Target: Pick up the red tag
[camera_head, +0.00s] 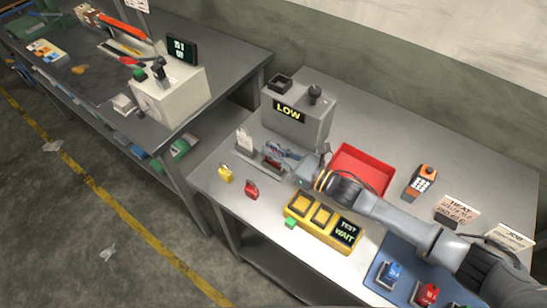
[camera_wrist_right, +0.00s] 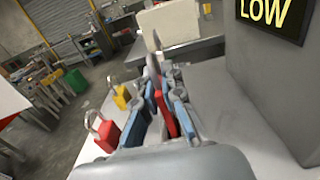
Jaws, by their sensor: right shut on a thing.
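My right gripper (camera_head: 280,157) reaches in from the right over the small grey rack (camera_head: 249,150) on the near bench. In the right wrist view, its blue-padded fingers (camera_wrist_right: 166,104) are shut on the red tag (camera_wrist_right: 166,118), which stands on edge between them as a thin red strip. The fingers hide most of the tag. A white tag (camera_head: 244,138) stands in the rack just left of the gripper. I cannot tell whether the red tag is clear of the rack. My left gripper is out of view.
A yellow padlock (camera_head: 225,173) and a red padlock (camera_head: 251,190) stand in front of the rack. A grey box marked LOW (camera_head: 297,115) is behind it. A red tray (camera_head: 376,160) and a yellow test unit (camera_head: 325,220) flank my right arm.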

